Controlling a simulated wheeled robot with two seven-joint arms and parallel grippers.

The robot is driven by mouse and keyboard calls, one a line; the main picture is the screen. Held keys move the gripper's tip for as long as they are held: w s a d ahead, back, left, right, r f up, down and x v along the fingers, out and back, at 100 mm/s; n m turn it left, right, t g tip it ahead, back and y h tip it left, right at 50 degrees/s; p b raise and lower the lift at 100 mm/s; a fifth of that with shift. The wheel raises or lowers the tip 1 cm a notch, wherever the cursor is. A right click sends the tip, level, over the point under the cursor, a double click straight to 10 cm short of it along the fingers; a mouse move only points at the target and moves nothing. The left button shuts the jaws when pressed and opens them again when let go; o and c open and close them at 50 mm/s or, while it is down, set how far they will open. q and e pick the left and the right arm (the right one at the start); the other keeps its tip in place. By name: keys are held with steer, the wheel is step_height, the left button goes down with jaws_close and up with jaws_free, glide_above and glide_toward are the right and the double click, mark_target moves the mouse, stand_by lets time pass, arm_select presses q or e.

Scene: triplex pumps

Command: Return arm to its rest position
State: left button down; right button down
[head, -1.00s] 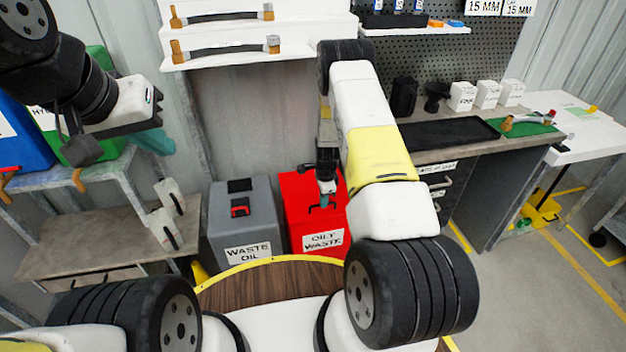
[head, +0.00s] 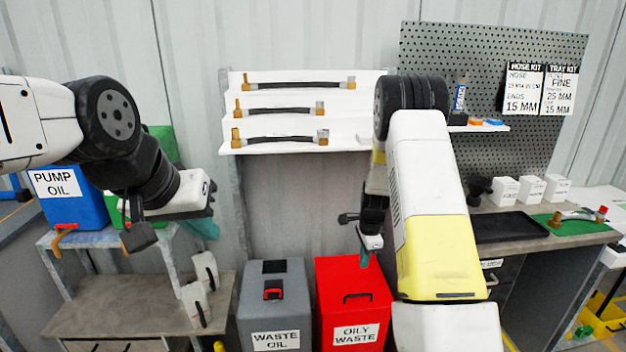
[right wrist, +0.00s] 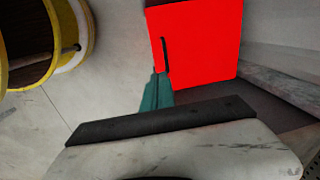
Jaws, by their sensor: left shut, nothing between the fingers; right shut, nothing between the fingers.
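My left gripper (head: 205,228) has teal fingers, partly hidden behind its own wrist, in front of the metal stand at the left of the head view. It holds nothing. My right gripper (head: 365,259) hangs pointing down, just above and in front of the red oily waste bin (head: 342,290), and is shut and empty. In the right wrist view its teal fingers (right wrist: 156,92) are together, with the red bin beyond them. My right arm (head: 432,215) is bent and reaches up from the bottom of the head view.
A grey waste oil bin (head: 274,305) stands beside the red one. A shelf (head: 300,146) with hoses is behind. A blue pump oil container (head: 72,202) is at left. A workbench with a black tray (head: 508,228), green mat (head: 570,227) and white boxes (head: 530,189) is at right.

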steer(key=s+a+r+n+t+y, duration=0.15)
steer(key=s+r+n, duration=0.3)
steer(key=r, duration=0.75)
steer(key=s+a+r+n+t, duration=0.1)
steer(key=s+a+r+n, duration=0.3)
steer(key=r, duration=0.8)
steer(key=s+r+n+t, duration=0.1)
steer(key=s+r+n, duration=0.3)
steer(key=s, duration=0.6)
steer(key=s+r+n+t, duration=0.1)
steer(key=s+r+n, duration=0.4)
steer(key=s, duration=0.6)
steer(key=shift+s+a+r, duration=0.3)
steer(key=shift+a+r, duration=0.1)
steer(key=shift+r, duration=0.25)
steer(key=shift+y, duration=0.25)
